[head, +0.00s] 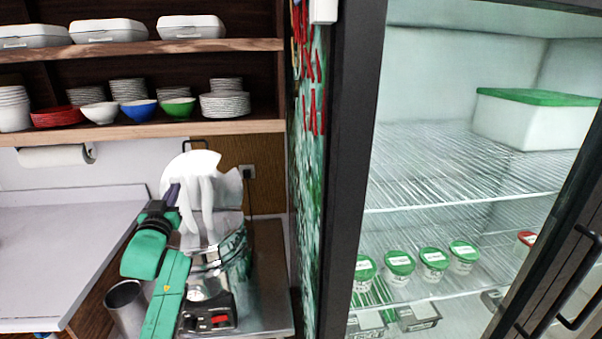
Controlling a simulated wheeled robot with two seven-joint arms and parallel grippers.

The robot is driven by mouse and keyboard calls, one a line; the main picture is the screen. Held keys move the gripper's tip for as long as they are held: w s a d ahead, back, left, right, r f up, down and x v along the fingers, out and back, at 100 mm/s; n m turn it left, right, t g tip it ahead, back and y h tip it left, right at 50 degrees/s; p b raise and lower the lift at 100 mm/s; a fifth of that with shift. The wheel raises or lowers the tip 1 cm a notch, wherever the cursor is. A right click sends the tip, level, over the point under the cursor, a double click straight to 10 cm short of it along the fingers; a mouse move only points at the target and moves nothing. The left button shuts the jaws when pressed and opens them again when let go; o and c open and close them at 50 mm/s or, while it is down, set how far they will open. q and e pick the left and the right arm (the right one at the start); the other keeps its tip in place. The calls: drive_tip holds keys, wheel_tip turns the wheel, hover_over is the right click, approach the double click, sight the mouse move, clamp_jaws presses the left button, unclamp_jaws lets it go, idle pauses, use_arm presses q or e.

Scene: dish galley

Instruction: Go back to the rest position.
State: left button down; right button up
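My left arm comes up from the bottom, green and dark grey. Its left gripper (173,194) is in front of a shiny metal cooker (212,268). My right gripper is not in view.
A grey counter (60,235) lies left, with a metal bin (126,302) beside the cooker. Shelves (150,128) above hold bowls, plates and white boxes. On the right, a fridge (345,150) shows tubs (399,263) and a green-lidded box (535,120) inside.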

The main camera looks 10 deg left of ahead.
use_arm(q)
drive_tip(key=d+f, duration=0.1)
drive_tip(key=f, duration=0.1)
drive_tip(key=s+d+f+g+h, duration=0.1)
drive_tip(key=f, duration=0.2)
drive_tip(key=d+f+m+g, duration=0.1)
drive_tip(key=d+f, duration=0.1)
drive_tip(key=shift+s+f+h, duration=0.3)
drive_tip(key=shift+s+f, duration=0.05)
drive_tip(key=shift+s, duration=0.05)
drive_tip(key=s+d+f+m+g+h, duration=0.2)
drive_tip(key=s+d+f+g, duration=0.4)
drive_tip(key=f, duration=0.5)
drive_tip(key=s+d+f+m+g+h, duration=0.1)
drive_tip(key=s+d+f+g+h, duration=0.15)
drive_tip(key=s+d+f, duration=0.6)
drive_tip(key=s+d+f+m+g+h, duration=0.15)
drive_tip(key=s+d+g, duration=0.25)
drive_tip(key=s, duration=0.9)
wheel_tip(320, 180, down, 28)
drive_tip(key=s+r+g+b, duration=0.1)
drive_tip(key=s+g+b, duration=0.1)
drive_tip(key=s+b, duration=0.15)
drive_tip(key=s+a+f+b, duration=0.3)
drive_tip(key=s+f+b, duration=0.1)
drive_tip(key=s+f, duration=1.2)
wheel_tip(320, 180, down, 2)
drive_tip(key=shift+f+m+g+y, duration=0.25)
drive_tip(key=shift+m+g+y, duration=0.1)
drive_tip(key=shift+g+y, duration=0.1)
